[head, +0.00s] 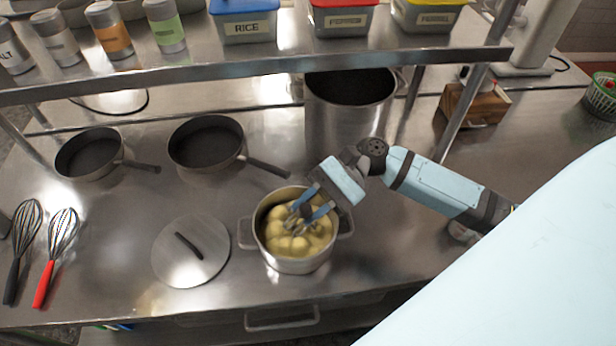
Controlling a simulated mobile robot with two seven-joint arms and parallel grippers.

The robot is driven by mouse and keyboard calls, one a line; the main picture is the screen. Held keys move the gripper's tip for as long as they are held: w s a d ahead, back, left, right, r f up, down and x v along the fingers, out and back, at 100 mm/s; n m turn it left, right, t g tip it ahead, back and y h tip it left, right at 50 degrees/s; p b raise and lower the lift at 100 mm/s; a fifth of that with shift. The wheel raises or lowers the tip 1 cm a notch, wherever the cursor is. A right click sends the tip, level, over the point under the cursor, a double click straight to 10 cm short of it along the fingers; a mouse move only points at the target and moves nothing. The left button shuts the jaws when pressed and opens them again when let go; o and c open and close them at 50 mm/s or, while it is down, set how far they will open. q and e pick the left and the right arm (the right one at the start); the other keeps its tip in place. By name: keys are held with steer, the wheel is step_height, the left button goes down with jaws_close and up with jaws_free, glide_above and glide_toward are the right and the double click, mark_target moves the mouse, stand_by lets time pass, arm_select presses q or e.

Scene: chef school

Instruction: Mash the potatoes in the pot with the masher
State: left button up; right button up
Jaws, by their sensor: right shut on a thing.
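A steel pot (291,263) with two side handles stands near the front of the steel counter. It holds several whole-looking yellow potatoes (276,243). My right gripper (308,208) reaches in from the right, over the pot's mouth, with its fingertips pointing down at the potatoes. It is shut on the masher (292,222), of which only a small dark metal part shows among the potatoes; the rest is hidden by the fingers. I cannot tell how deep the masher sits. My left gripper is not in view.
A round lid (212,260) lies left of the pot. Two pans (205,142) and a tall stockpot (345,125) stand behind. Two whisks (55,245) lie far left. A shelf (250,68) with shakers and bins crosses above. Counter right of the pot is fairly clear.

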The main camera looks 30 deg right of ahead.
steer(key=shift+f+b, duration=0.3)
steer(key=shift+f, duration=0.5)
step_height(320, 180, down, 3)
steer(key=shift+r+b, duration=0.2)
steer(key=shift+b, duration=0.15)
steer(key=shift+a+r, duration=0.1)
steer(key=shift+r, duration=0.1)
steer(key=a+r+p, duration=0.1)
steer(key=r+p, duration=0.1)
steer(key=a+r+p, duration=0.2)
steer(key=shift+d+f, duration=0.1)
